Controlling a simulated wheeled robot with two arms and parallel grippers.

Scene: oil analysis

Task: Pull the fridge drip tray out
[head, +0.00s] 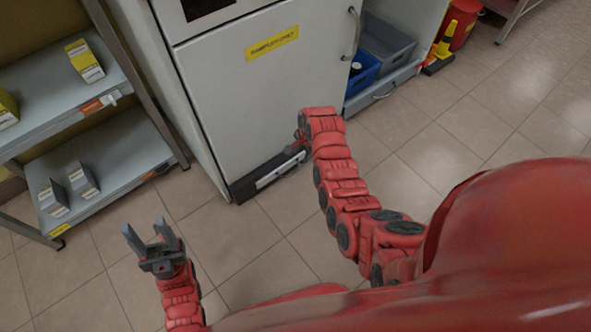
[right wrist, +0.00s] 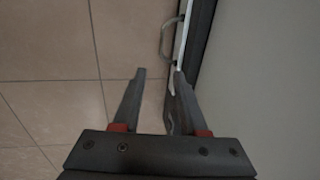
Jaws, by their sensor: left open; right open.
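The fridge (head: 240,100) is a pale cabinet with a shut door. The drip tray (head: 277,174) is a low dark unit with a white front strip at the foot of the fridge. In the right wrist view the tray's white front (right wrist: 181,45) carries a grey bar handle (right wrist: 164,40). My right gripper (right wrist: 160,75) is open, its fingertips just short of the handle and apart from it. In the head view my right arm partly hides that gripper at the tray's right end. My left gripper (head: 145,226) is open and empty above the floor, away from the fridge.
A grey shelf rack (head: 90,100) with small boxes stands at the left. To the right of the fridge are a blue bin (head: 362,75), a grey bin (head: 385,45) and a yellow cone (head: 444,45). The tiled floor (head: 270,250) before the tray is free.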

